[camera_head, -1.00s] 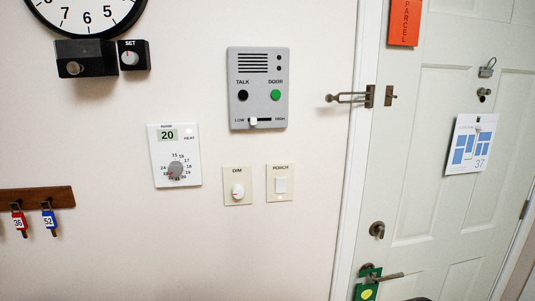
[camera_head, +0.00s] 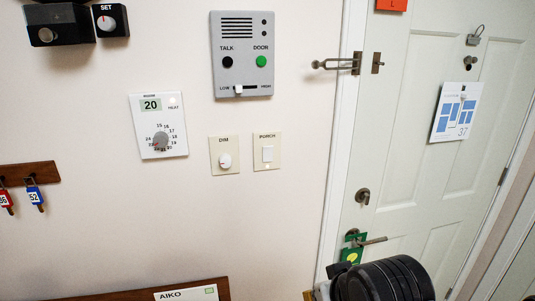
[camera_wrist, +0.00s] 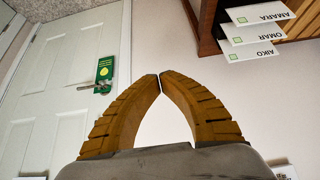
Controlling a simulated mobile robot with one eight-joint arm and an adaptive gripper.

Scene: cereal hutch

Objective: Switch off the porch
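The porch switch (camera_head: 267,153) is a small white rocker on a cream plate labelled PORCH, on the wall left of the door frame. It sits right of the DIM knob plate (camera_head: 224,155). Whether the rocker is up or down is too small to tell. My gripper (camera_wrist: 160,78) shows in the wrist view, its two ribbed tan fingers meeting at the tips with nothing between them. In the head view my dark arm is at the bottom right, below the switch and in front of the door; the fingers are not clear there. The switch is not in the wrist view.
An intercom panel (camera_head: 242,54) is above the switch, and a thermostat (camera_head: 158,125) is to the left. The door (camera_head: 410,180) has a latch, handle and green hanger (camera_head: 353,247). A wooden rack with name cards (camera_wrist: 257,33) is low on the wall. The wall below the switch is bare.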

